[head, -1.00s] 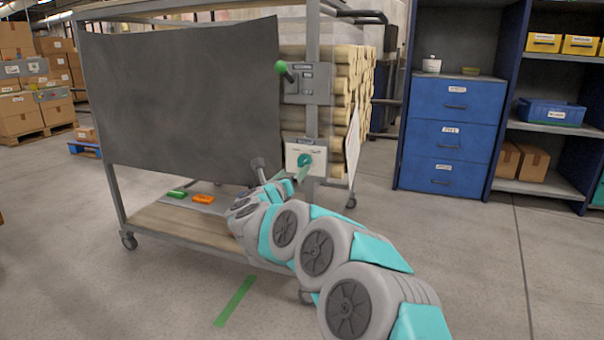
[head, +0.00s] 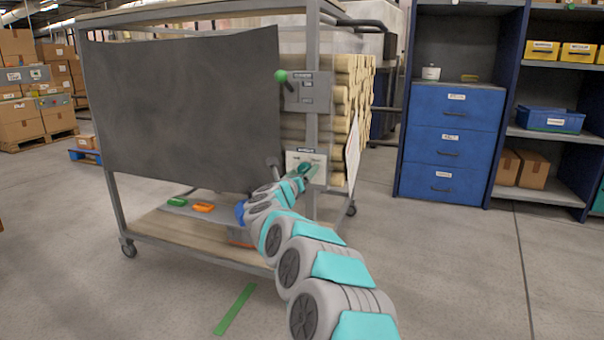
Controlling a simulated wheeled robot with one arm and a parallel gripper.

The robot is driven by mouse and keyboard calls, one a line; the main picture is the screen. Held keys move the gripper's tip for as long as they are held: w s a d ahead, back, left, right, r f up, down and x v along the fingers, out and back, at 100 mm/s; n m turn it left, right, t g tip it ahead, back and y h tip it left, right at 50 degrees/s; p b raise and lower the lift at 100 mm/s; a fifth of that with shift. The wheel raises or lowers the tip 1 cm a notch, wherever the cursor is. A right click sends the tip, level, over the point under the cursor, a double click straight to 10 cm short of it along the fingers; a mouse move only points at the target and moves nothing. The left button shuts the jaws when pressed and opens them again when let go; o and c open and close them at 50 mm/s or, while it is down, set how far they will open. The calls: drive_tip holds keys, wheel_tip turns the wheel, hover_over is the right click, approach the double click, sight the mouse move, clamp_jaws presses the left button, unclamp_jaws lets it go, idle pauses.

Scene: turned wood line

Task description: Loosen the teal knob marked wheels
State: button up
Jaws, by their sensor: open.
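The teal knob (head: 306,169) sits on a small white panel (head: 292,158) on the cart's right front post. A dark label strip tops the panel, but its words are too small to read. My arm reaches up from the lower right, and my gripper (head: 299,178) is at the panel, just below and left of the knob. The gripper is open. Its fingers are small and partly hidden by my wrist, so I cannot tell whether they touch or surround the knob.
A dark sheet (head: 185,110) covers the cart's front left. Green (head: 177,202) and orange (head: 203,207) items lie on the lower shelf. Blue drawers (head: 447,145) stand right; floor there is clear.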

clamp_jaws()
idle(0.7)
